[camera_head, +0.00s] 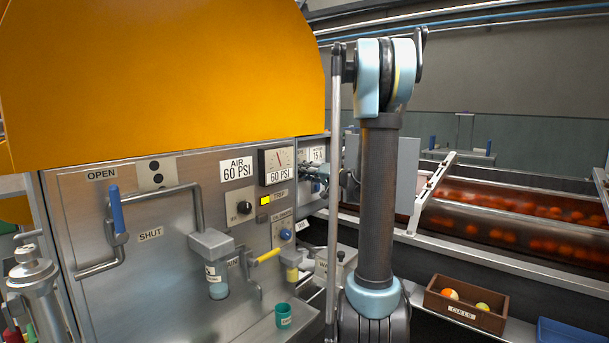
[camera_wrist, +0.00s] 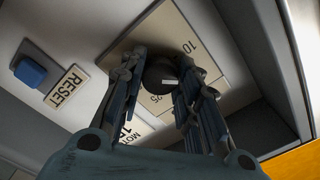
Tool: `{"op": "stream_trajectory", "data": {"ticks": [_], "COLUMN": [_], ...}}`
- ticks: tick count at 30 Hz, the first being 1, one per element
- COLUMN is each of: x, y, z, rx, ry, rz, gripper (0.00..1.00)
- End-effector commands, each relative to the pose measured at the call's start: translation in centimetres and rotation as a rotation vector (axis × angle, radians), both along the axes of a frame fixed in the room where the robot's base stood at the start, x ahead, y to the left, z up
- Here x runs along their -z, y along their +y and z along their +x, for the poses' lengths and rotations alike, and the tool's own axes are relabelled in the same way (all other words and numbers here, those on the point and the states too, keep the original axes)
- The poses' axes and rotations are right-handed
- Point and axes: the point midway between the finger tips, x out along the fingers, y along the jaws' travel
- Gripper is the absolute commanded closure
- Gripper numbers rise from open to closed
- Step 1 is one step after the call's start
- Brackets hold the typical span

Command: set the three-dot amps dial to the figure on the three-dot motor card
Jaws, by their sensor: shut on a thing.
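A round black dial (camera_wrist: 161,74) with a white pointer mark sits on a beige plate (camera_wrist: 158,32) in the wrist view. The figures 10 and 25 show on the plate; the rest is covered by my fingers. My gripper (camera_wrist: 164,64) is shut on the dial, one finger on each side. A white card (camera_wrist: 148,127) below is partly hidden by a finger; "MOTOR" and a first digit 1 show. In the head view, a card (camera_head: 317,154) reading 15 A is above my gripper (camera_head: 318,172). I cannot make out three dots on either.
A blue button (camera_wrist: 31,72) with a RESET label (camera_wrist: 67,85) is beside the dial plate. In the head view, a gauge (camera_head: 278,163), a black knob (camera_head: 243,207) and a yellow-handled valve (camera_head: 265,256) are on the panel to the left.

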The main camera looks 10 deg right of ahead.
Motion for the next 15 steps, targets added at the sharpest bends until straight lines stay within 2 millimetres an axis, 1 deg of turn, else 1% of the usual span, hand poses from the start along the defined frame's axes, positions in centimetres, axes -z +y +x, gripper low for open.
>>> {"op": "stream_trajectory", "data": {"ticks": [1,15], "x": [0.07,0.09], "y": [-0.23,-0.28], "z": [0.14,0.16], "rx": [0.006,0.008], "ry": [0.011,0.042], "rz": [0.009,0.038], "gripper": [0.94,0.94]}}
